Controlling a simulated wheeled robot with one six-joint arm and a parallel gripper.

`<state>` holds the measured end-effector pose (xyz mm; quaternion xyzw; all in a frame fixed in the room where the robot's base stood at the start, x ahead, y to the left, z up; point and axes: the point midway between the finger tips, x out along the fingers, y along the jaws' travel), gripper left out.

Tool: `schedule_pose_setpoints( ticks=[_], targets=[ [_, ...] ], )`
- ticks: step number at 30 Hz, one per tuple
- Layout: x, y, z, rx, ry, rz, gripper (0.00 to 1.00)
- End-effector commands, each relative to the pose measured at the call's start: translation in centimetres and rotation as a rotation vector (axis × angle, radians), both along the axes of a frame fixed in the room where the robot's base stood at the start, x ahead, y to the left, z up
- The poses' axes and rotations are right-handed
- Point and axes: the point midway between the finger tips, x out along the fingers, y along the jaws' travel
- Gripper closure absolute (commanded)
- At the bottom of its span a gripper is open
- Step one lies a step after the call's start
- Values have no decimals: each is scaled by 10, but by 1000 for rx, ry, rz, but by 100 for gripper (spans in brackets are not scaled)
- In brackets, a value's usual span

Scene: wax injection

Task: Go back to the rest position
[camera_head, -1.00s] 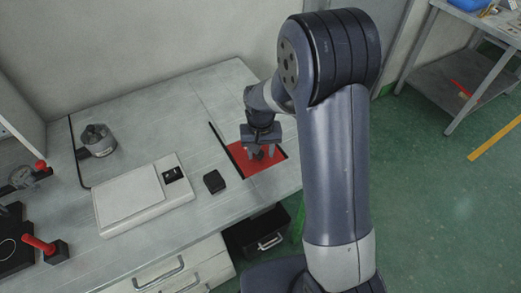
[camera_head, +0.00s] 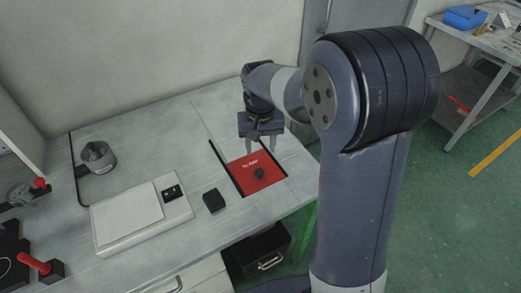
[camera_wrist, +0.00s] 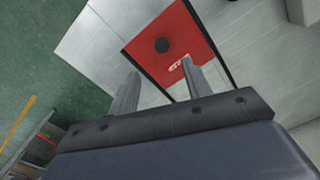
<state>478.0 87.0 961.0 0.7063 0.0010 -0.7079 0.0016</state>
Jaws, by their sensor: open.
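My gripper (camera_head: 263,145) is raised above the workbench near the back edge of a red mat (camera_head: 247,181). Its two fingers are apart with nothing between them. In the wrist view the gripper (camera_wrist: 160,80) is also open and empty, with the red mat (camera_wrist: 190,32) beyond the fingertips. A small round dark piece (camera_head: 259,173) lies on the mat; it also shows in the wrist view (camera_wrist: 162,45), clear of both fingers. White lettering shows on the mat.
The workbench (camera_head: 150,141) carries a small black box (camera_head: 214,201), a flat white device (camera_head: 130,215), a metal pot (camera_head: 98,157) and red-handled tools at the left. A black drawer box (camera_head: 262,250) is below the bench. Another table (camera_head: 470,42) stands at the right across green floor.

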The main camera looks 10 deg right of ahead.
Motion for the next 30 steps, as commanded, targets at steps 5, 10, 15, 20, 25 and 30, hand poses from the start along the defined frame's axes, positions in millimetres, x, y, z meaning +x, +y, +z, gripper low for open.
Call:
schedule_pose_setpoints(
  ticks=[5, 10, 15, 20, 25, 30],
  targets=[
    [0, 0, 0, 0, 0, 0, 53],
    [0, 0, -4, 0, 2, 0, 53],
    [-1, 0, -25, -1, 5, 0, 53],
    [0, 0, -56, -1, 5, 0, 53],
    [0, 0, -90, -1, 4, 0, 53],
    [6, 3, -108, 1, -3, 1, 53]
  ],
)
